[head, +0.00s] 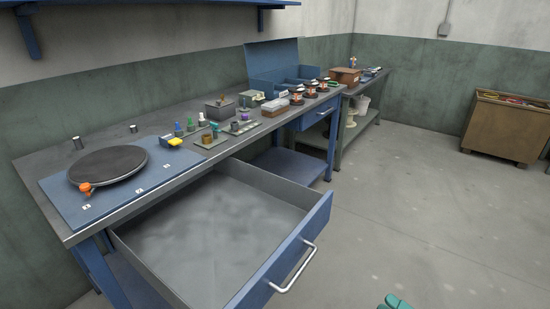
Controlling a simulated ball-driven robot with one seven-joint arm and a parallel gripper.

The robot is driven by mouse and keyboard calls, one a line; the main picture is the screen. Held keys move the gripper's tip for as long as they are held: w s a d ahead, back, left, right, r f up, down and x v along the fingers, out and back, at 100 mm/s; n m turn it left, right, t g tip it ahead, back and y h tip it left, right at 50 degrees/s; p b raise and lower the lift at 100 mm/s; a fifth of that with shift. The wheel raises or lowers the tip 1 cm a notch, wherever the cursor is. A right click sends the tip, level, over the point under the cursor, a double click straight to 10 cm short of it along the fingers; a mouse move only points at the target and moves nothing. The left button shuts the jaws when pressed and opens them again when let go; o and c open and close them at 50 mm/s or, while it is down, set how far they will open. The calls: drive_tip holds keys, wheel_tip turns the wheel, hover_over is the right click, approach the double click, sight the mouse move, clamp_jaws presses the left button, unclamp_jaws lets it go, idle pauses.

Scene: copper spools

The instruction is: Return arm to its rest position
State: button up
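My gripper's fingers do not show in the head view. A small teal piece cut off by the bottom edge, right of centre, looks like part of my own arm; I cannot tell which part. Several copper spools stand in a row on dark bases toward the far end of the workbench (55,155), the nearest copper spool (297,98) beside a whitish block (274,106). The wide drawer (210,235) at the near end of the bench is pulled far out and looks empty.
A dark round plate (108,165) lies on a blue mat (70,205). Small bottles and trays stand mid-bench. An open blue box (272,55) is behind the spools. A wooden cabinet (500,125) stands at the far right. The floor (420,200) right of the drawer is clear.

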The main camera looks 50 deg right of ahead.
drive_tip(key=w+d+m+g+h+p, duration=0.3)
drive_tip(key=w+m+g+h+p, duration=0.25)
drive_tip(key=w+m+g, duration=0.55)
drive_tip(key=s+a+m+g+y+p, duration=0.1)
drive_tip(key=s+a+m+g+y, duration=0.1)
drive_tip(key=a, duration=0.9)
drive_tip(key=s+a+r+m+g+y+p, duration=0.1)
drive_tip(key=a+g+y, duration=0.4)
drive_tip(key=a, duration=0.5)
drive_tip(key=shift+s+a+m+g+p, duration=0.35)
drive_tip(key=shift+s+m, duration=0.15)
drive_tip(key=shift+m, duration=0.6)
